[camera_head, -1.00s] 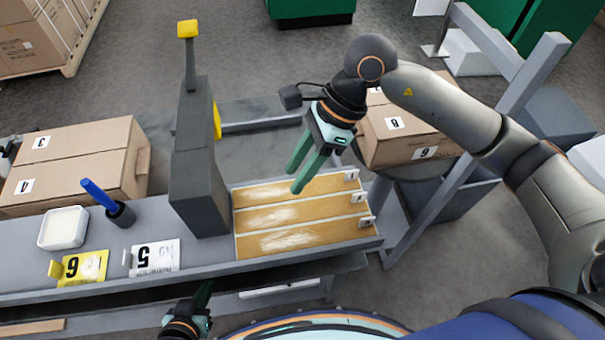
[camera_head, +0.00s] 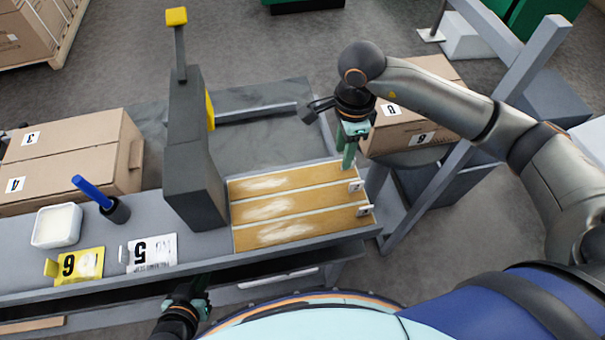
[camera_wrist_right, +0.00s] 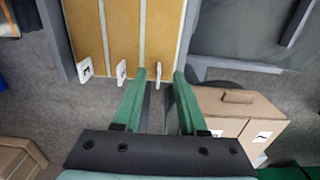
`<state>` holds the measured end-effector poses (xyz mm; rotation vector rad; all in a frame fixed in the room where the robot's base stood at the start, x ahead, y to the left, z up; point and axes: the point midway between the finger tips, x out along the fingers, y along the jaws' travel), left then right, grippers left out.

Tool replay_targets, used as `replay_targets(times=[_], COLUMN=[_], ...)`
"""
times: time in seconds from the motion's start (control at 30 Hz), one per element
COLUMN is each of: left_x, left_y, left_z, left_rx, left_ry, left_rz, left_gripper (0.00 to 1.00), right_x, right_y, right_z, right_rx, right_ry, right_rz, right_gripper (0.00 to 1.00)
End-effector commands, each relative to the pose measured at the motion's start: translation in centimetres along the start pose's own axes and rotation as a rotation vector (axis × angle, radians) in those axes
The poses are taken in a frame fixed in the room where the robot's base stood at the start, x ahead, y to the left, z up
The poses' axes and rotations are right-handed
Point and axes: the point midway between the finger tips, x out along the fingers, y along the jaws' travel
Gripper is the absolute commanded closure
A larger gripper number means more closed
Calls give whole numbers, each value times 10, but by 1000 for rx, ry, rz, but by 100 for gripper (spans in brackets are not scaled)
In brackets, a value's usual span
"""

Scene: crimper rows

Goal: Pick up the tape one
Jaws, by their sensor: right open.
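Three long tan strips lie side by side in the rack: the far one (camera_head: 270,183), the middle one (camera_head: 285,206) and the near one (camera_head: 285,231). Each has pale streaks. The strips have small white tags at their right ends, such as the middle tag (camera_head: 355,186) and the near tag (camera_head: 365,210). My right gripper (camera_head: 348,160) is open, pointing down at the far strip's right end, and hides that tag in the head view. In the right wrist view its green fingers (camera_wrist_right: 162,76) straddle the far tag (camera_wrist_right: 158,70). Contact is unclear. My left gripper (camera_head: 196,296) is low at the front.
A tall grey machine (camera_head: 188,150) stands left of the strips. A blue-handled tool in a dark cup (camera_head: 117,209), a white dish (camera_head: 57,226), a yellow card (camera_head: 80,265) and a white card (camera_head: 150,252) sit farther left. A carton (camera_head: 425,95) stands behind my right gripper.

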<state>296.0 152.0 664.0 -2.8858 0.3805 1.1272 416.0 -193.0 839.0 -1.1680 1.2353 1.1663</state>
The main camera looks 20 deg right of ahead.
Motion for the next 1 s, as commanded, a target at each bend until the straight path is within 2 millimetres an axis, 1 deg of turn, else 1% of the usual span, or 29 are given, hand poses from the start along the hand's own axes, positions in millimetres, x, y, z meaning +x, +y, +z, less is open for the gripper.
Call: replay_targets(times=[0.03, 0.1, 0.23, 0.33, 0.53, 0.9, 1.0], left_x=[-1, -2, -1, -1, -1, -2, -2], left_y=[0, 0, 0, 0, -1, -1, -1], left_z=[-1, -2, -2, -2, 0, 3, 3], left_rx=[0, 0, 0, 0, -1, -2, -3], left_ry=[1, 2, 3, 3, 1, -6, -6], left_rz=[0, -1, -1, -2, -2, -3, -3], left_gripper=[100, 100, 100, 100, 100, 100, 100], right_x=[9, 20, 36, 41, 41, 41, 41], right_y=[2, 3, 2, 2, 1, 1, 1], right_z=[-1, -2, -1, -1, -1, -1, -1], right_rx=[1, 2, 1, 1, 0, 1, 1], right_ry=[2, 1, 0, -1, -1, -1, -1], right_rz=[6, 6, 3, 1, 0, 0, 0], right_gripper=[59, 59, 59, 59, 59, 100, 100])
